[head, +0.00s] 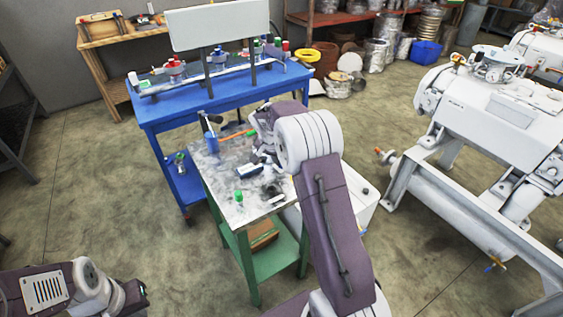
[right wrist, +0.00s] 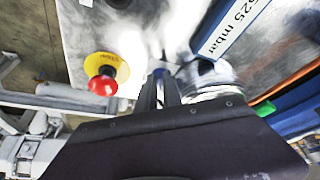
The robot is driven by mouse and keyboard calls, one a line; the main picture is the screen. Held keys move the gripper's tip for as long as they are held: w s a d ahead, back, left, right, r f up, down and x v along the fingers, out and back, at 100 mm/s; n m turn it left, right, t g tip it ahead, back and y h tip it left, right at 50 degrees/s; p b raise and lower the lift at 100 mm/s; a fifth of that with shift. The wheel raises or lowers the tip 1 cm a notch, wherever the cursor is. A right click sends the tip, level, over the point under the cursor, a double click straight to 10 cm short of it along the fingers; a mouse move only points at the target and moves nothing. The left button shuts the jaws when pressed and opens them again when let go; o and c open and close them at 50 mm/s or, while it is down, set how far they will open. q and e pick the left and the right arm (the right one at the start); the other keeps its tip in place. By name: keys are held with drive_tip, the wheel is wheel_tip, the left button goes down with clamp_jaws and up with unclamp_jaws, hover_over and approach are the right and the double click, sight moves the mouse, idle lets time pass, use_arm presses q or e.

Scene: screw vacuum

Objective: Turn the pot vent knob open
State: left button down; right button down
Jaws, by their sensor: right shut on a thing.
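My right gripper (right wrist: 160,78) is shut with its fingertips at a small pale part beside a shiny metal cylinder (right wrist: 212,78), which looks like the pot. The small part at the tips seems to be the vent knob, mostly hidden by the fingers and glare, so its turn angle cannot be told. In the head view my right arm reaches over the small metal-topped table (head: 222,180), and the wrist hides the pot and knob. My left gripper (head: 136,294) is low at the bottom left, away from the tables; its jaws are too dark to read.
A red button on a yellow disc (right wrist: 103,75) is left of the fingers. A white panel reading "825 mbar" (right wrist: 228,32) is close on the right. A blue bench (head: 165,118) with a white board (head: 218,25) stands behind. A large white machine (head: 485,110) is at right.

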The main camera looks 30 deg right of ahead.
drive_tip(key=shift+a+f+m+g, duration=0.15)
drive_tip(key=shift+f+m+g, duration=0.2)
drive_tip(key=shift+m, duration=0.55)
drive_tip(key=shift+r+m+g+h+p, duration=0.1)
drive_tip(key=shift+m+g+h+p, duration=0.35)
drive_tip(key=shift+m, duration=0.45)
drive_tip(key=shift+w+a+m+g+p, duration=0.15)
drive_tip(key=shift+m+g+p, duration=0.35)
drive_tip(key=shift+m+p, duration=0.75)
drive_tip(key=shift+m, duration=0.35)
drive_tip(key=c, duration=1.5)
unclamp_jaws()
